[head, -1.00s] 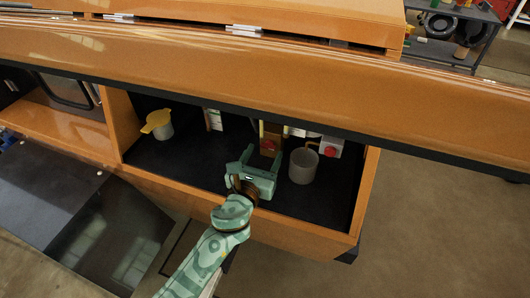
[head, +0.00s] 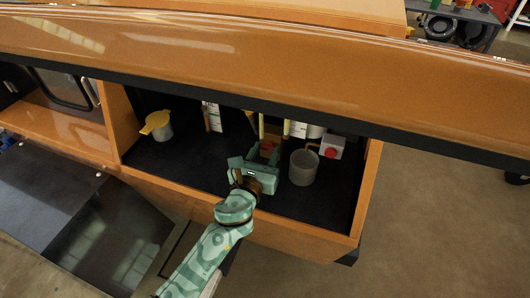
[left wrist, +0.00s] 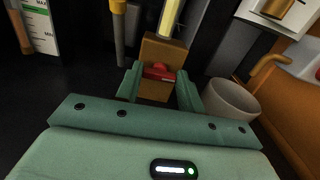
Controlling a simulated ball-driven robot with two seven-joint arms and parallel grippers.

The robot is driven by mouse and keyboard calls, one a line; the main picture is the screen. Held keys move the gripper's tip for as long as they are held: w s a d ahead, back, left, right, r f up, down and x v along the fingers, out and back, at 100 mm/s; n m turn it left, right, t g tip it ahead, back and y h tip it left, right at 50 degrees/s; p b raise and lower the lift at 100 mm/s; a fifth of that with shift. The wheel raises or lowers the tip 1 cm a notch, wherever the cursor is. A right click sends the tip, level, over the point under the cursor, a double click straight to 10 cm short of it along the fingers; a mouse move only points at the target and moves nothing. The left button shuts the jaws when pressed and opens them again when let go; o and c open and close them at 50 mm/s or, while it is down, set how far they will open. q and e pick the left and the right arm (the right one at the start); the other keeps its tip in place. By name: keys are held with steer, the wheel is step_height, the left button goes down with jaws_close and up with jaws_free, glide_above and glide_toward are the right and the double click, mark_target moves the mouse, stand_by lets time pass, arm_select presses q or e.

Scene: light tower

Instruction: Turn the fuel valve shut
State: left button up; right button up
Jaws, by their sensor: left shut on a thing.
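The fuel valve is a tan, brass-like block (left wrist: 163,52) with a red handle (left wrist: 158,72), standing at the back of the dark compartment with yellow pipes above it. The red handle also shows in the head view (head: 267,147). My left gripper (head: 262,154) has its green fingers on either side of the red handle and is shut on it; in the left wrist view, the gripper (left wrist: 159,82) partly hides the block's lower part. My right gripper is in neither view.
A grey mug (head: 303,168) stands close to the right of the gripper. A white box with a red knob (head: 331,148) is behind it. A yellow-topped container (head: 157,125) stands at the left. The raised orange hatch (head: 230,60) overhangs the compartment. The floor left of the gripper is clear.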

arm_select(q)
steer(key=n, duration=0.3)
steer(key=shift+f, duration=0.1)
steer(key=shift+a+n, duration=0.1)
steer(key=shift+n, duration=1.6)
steer(key=o, duration=1)
